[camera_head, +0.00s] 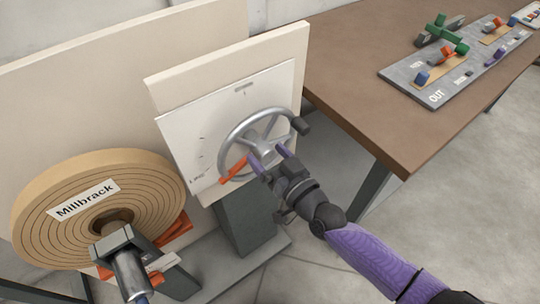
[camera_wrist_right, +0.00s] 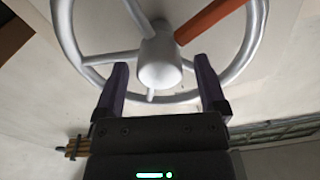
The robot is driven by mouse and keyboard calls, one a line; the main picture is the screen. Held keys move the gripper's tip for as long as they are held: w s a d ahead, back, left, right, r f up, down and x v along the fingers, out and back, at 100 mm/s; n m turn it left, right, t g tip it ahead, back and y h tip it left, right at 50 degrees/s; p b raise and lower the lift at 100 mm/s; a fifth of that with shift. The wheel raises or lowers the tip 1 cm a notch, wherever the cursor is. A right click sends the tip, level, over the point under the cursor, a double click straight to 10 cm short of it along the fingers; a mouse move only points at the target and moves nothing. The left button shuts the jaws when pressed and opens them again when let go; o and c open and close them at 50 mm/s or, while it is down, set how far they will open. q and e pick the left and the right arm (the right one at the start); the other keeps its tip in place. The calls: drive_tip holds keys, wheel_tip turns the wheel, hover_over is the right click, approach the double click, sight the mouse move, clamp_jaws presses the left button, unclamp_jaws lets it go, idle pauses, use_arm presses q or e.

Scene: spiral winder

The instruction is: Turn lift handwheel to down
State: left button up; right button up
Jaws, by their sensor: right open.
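The lift handwheel (camera_head: 236,128) is a grey metal wheel with spokes, a hub, one orange spoke (camera_head: 233,170) and a dark knob (camera_head: 300,126) on its rim. It stands on a white dial panel (camera_head: 183,136); the orange spoke points to the lower left. My right gripper (camera_head: 268,157) is open in front of the wheel's lower part. In the right wrist view, its two fingers (camera_wrist_right: 160,85) stand apart on either side below the grey hub (camera_wrist_right: 160,62), with nothing clearly between them. Whether they touch the wheel I cannot tell. My left gripper is not in view.
A large tan coil (camera_head: 40,215) labelled Millbrack stands at the left on a metal shaft (camera_head: 128,272). A brown table (camera_head: 350,60) at the right carries a grey board (camera_head: 395,72) with coloured parts. Bare floor lies between the panel's post (camera_head: 245,222) and the table leg.

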drive_tip(key=c, duration=0.7)
clamp_jaws()
drive_tip(key=shift+n, duration=0.3)
